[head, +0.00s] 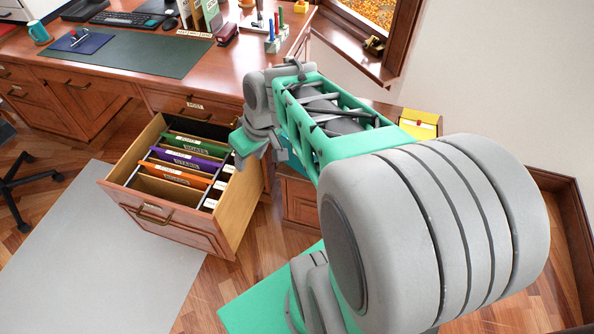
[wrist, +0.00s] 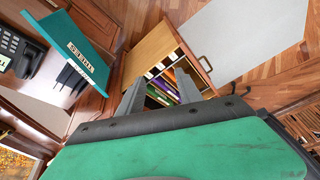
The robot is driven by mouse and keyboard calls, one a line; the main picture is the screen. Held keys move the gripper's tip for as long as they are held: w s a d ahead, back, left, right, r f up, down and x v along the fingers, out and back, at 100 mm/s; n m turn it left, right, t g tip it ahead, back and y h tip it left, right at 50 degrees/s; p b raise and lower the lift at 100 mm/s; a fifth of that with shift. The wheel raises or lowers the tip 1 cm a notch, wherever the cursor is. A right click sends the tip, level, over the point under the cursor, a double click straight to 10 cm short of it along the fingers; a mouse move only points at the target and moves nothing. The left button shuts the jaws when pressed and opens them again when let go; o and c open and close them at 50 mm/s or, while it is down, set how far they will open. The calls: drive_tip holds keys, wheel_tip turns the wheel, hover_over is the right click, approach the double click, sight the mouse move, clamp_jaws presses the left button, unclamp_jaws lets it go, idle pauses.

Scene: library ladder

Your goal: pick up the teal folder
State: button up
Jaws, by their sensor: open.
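The teal folder (wrist: 70,40), with a pale label along one edge, is at the upper left of the wrist view, beside a dark phone. In the head view a small teal patch (head: 293,158) shows behind my arm; it may be the same folder, mostly hidden. My gripper (wrist: 158,78) is open and empty, its two grey fingers apart and pointing towards the open drawer. The folder is left of the fingers and apart from them in the wrist view. In the head view my wrist is just right of the drawer and its fingers are not clear.
The open wooden drawer (head: 170,228) holds green (head: 196,144), purple (head: 190,159) and orange (head: 178,174) folders. The desk (head: 55,62) behind bears a dark green mat (head: 135,54) and a teal mug (head: 38,32). Bare floor and a grey mat (head: 95,260) lie in front.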

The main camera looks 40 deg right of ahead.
drive_tip(key=w+d+f+n+t+y+b, duration=0.1)
drive_tip(key=w+d+f+b, duration=0.15)
drive_tip(key=d+f, duration=0.4)
drive_tip(key=w+d+f+t+y+b, duration=0.1)
drive_tip(key=w+d+f+b, duration=0.15)
drive_tip(key=d+f, duration=0.35)
drive_tip(key=s+d+f+t+b, duration=0.1)
drive_tip(key=d+f+t+b, duration=0.1)
drive_tip(key=d, duration=0.3)
drive_tip(key=s+d+f+t+b, duration=0.1)
drive_tip(key=d+f+t+b, duration=0.1)
drive_tip(key=d+f, duration=0.2)
drive_tip(key=s+d+f+t+b, duration=0.2)
drive_tip(key=d+f, duration=0.1)
drive_tip(key=d, duration=0.3)
drive_tip(key=shift+b, duration=0.35)
drive_tip(key=x, duration=0.7)
drive_tip(key=shift+w+a+r+b, duration=0.1)
drive_tip(key=shift+w+r+b, duration=0.15)
drive_tip(key=shift+w+b, duration=0.15)
drive_tip(key=shift+c, duration=0.3)
drive_tip(key=shift+s, duration=0.1)
clamp_jaws()
